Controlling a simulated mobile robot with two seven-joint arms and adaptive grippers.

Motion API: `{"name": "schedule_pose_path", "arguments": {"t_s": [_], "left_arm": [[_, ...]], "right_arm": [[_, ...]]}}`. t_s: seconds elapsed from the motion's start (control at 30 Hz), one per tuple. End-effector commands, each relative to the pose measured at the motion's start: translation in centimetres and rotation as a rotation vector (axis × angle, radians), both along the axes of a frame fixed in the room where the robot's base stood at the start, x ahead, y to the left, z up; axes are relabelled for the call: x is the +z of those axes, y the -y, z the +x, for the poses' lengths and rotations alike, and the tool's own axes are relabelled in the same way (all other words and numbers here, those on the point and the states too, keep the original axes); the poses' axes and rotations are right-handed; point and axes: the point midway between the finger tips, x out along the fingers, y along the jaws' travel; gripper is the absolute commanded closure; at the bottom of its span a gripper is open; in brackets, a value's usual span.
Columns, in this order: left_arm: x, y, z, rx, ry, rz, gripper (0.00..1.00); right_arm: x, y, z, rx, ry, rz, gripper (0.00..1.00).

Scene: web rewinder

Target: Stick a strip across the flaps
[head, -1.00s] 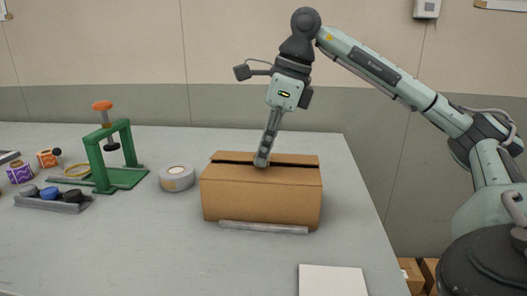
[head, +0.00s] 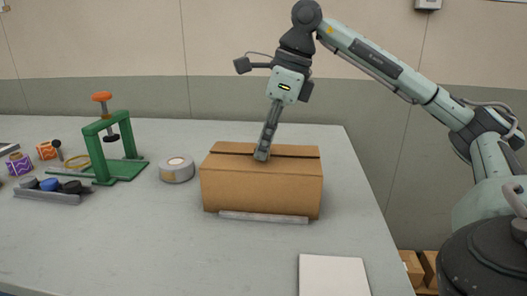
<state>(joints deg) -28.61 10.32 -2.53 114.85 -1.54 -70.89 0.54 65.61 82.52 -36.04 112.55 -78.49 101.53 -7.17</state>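A brown cardboard box (head: 262,190) stands on the table right of centre, its top flaps down with a dark seam running across the top. My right gripper (head: 262,155) points down with its fingertips at the top of the box, on or just over the seam. The fingers look close together, seen from the side; whether they hold anything cannot be made out. A grey roll of tape (head: 177,170) lies flat on the table left of the box. No strip shows on the flaps. My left gripper is not in view.
A grey bar (head: 263,217) lies along the box's front foot. A white pad (head: 333,276) lies at the front right. A green press (head: 113,150), a grey tray (head: 48,196) and small blocks (head: 19,165) stand at left. The front middle of the table is clear.

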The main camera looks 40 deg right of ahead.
Motion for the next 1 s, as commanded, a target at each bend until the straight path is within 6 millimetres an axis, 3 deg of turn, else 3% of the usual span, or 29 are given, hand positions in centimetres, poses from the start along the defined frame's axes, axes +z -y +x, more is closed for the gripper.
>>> {"name": "schedule_pose_path", "arguments": {"t_s": [0.97, 1.0], "left_arm": [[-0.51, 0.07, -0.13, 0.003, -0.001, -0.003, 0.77], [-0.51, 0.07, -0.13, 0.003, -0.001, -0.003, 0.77]], "right_arm": [[-0.62, -0.01, 0.00, 0.000, 0.000, 0.000, 1.00], [-0.61, 0.00, 0.00, 0.000, 0.000, 0.000, 0.95]]}}
